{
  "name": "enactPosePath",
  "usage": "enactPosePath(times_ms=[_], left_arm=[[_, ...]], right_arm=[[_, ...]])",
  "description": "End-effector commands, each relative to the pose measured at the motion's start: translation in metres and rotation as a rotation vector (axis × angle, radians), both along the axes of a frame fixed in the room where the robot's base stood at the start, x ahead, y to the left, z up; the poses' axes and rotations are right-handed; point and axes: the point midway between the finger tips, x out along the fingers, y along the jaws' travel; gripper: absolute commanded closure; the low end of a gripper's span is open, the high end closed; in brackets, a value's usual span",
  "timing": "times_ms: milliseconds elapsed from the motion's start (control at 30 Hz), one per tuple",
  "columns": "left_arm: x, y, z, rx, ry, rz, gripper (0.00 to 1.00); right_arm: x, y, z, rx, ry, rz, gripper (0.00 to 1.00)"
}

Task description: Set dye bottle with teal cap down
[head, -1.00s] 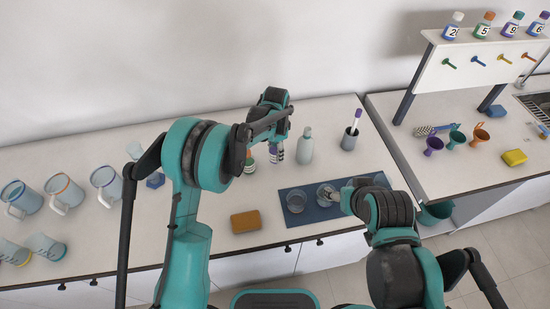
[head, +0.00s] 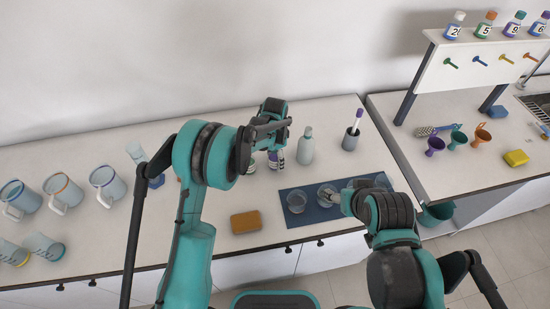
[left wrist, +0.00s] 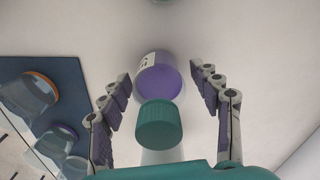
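The dye bottle with the teal cap (left wrist: 160,125) stands between the spread fingers of my left gripper (left wrist: 164,92) in the left wrist view. Its body is purple with a white label. Gaps show between the bottle and the finger pads on both sides. In the head view the bottle (head: 277,160) is on the bench directly below my left gripper (head: 275,142), its cap hidden by the gripper. My right gripper (head: 345,199) is beside a glass beaker on the blue mat (head: 309,216); its fingers are too unclear to judge.
A cup with a purple-topped stick (head: 351,138) is further right. A brown sponge (head: 246,222) lies in front. Several mugs stand at far left.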

Motion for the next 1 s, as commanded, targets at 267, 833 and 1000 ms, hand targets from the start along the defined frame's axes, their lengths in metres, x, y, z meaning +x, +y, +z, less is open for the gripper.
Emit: enactPosePath(times_ms=[267, 833, 1000], left_arm=[[0.0, 0.0, 0.004, 0.0, 0.0, 0.0, 0.37], [0.0, 0.0, 0.109, 0.0, 0.0, 0.0, 0.37], [0.0, 0.0, 0.122, 0.0, 0.0, 0.0, 0.37]], right_arm=[[0.0, 0.0, 0.004, 0.0, 0.0, 0.0, 0.38], [0.0, 0.0, 0.016, 0.0, 0.0, 0.0, 0.38], [0.0, 0.0, 0.017, 0.0, 0.0, 0.0, 0.38]])
